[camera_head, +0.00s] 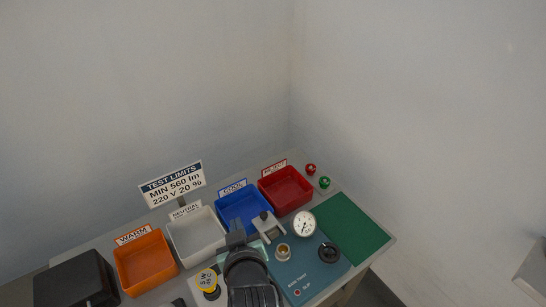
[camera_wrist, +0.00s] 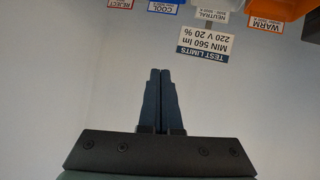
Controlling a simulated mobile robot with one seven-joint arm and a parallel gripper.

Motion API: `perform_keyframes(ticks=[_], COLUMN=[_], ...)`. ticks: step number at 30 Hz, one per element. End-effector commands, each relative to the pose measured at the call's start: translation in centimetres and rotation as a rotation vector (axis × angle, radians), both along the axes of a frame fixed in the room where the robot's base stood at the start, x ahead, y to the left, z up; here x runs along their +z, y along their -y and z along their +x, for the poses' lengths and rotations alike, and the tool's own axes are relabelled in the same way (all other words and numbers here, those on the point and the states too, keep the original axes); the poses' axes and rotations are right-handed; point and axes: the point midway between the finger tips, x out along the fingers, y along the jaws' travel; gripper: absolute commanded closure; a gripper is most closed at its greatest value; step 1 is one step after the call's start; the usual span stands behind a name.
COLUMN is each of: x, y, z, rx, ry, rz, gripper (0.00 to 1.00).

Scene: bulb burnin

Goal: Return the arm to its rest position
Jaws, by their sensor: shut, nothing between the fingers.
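My gripper (camera_wrist: 160,74) shows in the wrist view with its two dark fingers together and nothing between them. That view is upside down and looks mostly at the bare wall. In the head view my dark arm rises at the bottom middle, in front of the table, and hides part of the teal test panel (camera_head: 320,268). I cannot make out the fingertips clearly there.
Orange (camera_head: 145,262), white (camera_head: 196,236), blue (camera_head: 242,211) and red (camera_head: 286,190) bins line the table's back. A limits sign (camera_head: 172,184) stands behind. A gauge (camera_head: 304,224), black knob (camera_head: 329,252), brass socket (camera_head: 283,252) and green mat (camera_head: 350,228) lie right. A black box (camera_head: 75,282) sits left.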

Motion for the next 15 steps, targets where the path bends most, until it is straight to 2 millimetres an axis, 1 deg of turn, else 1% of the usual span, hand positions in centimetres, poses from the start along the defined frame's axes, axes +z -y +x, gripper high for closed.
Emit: perform_keyframes(ticks=[1, 2, 3, 5, 6, 7, 8, 9, 11, 12, 14, 15], x=[3.4, 5.5, 8.5, 13.1, 16.1, 18.4, 20.7, 23.7, 28.1, 31.0, 34.8, 37.2], y=[0.4, 0.7, 1.1, 1.7, 2.2, 2.5, 2.9, 3.4, 4.2, 4.7, 5.4, 5.9], z=[1.7, 2.4, 3.2, 3.9, 4.1, 4.0, 3.9, 3.4, 2.3, 1.2, -0.8, -2.2], rx=[-0.025, -0.038, -0.057, -0.084, -0.1, -0.111, -0.123, -0.135, -0.154, -0.164, -0.176, -0.181], ry=[0.095, 0.147, 0.217, 0.326, 0.397, 0.452, 0.508, 0.582, 0.695, 0.772, 0.881, 0.95], rz=[0.02, 0.033, 0.051, 0.079, 0.099, 0.113, 0.129, 0.151, 0.182, 0.205, 0.237, 0.258], gripper=[1.0, 1.0, 1.0, 1.0, 1.0, 1.0, 1.0, 1.0, 1.0, 1.0, 1.0, 1.0])
